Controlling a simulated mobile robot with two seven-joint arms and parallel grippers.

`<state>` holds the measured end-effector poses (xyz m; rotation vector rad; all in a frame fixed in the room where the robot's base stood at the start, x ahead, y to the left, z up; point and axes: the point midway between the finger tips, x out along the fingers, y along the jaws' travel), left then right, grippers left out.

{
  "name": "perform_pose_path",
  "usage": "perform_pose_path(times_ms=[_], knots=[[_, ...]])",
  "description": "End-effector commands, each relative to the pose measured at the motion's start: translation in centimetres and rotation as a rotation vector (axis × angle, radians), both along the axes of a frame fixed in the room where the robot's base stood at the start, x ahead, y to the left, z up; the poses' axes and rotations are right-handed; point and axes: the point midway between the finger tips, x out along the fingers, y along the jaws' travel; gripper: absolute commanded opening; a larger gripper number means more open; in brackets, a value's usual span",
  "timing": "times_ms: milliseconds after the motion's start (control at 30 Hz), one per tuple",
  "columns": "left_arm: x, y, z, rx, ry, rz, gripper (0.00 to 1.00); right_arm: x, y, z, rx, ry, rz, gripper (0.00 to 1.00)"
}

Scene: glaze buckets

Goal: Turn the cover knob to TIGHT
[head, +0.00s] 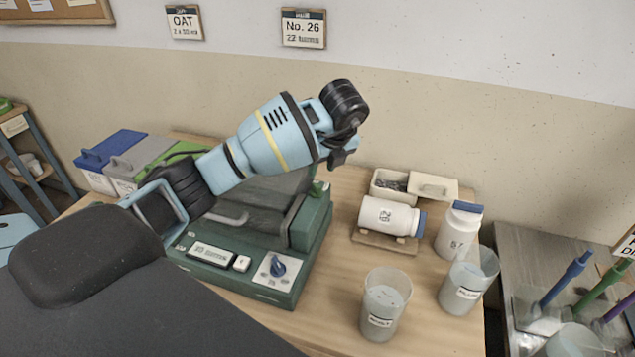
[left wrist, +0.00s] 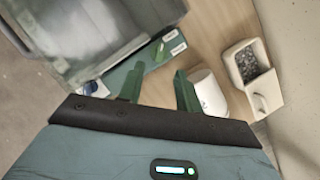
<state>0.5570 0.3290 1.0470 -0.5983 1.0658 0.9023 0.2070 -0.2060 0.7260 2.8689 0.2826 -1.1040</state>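The cover knob (head: 278,266) is a small blue dial on a pale plate at the front right corner of a green machine (head: 311,236). Its markings are too small to read. A blue and white patch, probably the knob (left wrist: 92,88), shows at the left of the left wrist view. My left gripper (head: 341,157) is raised behind and to the right of the knob, apart from it, pointing down. In the left wrist view its two green fingers (left wrist: 158,90) stand apart with nothing between them. My right gripper is in neither view.
A white jar (head: 385,217) lies on a wooden stand right of the machine, before a gravel tray (head: 392,195). An upright jar (head: 456,236) and two cups (head: 385,310) (head: 466,285) stand nearby. Bare table lies between machine and cups.

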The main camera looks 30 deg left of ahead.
Motion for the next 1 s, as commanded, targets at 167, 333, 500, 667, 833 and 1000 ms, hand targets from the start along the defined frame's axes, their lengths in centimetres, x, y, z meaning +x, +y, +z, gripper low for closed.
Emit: perform_pose_path(times_ms=[167,333,500,667,833,1000], knots=[[0.2,0.4,-1.3,-0.002,0.004,-0.001,0.35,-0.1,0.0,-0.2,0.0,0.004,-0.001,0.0],[0.7,1.2,-3.7,-0.003,0.005,-0.001,0.35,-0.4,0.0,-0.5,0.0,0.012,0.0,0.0],[1.2,1.9,-5.9,-0.004,0.004,-0.003,0.35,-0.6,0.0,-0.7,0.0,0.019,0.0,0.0],[1.5,2.3,-7.0,-0.004,0.001,-0.004,0.35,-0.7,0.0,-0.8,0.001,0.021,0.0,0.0],[1.5,2.4,-7.3,-0.004,-0.001,-0.004,0.35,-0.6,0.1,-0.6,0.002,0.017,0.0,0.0],[1.6,2.4,-7.2,-0.004,0.0,-0.005,0.35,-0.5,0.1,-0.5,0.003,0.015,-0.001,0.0]])
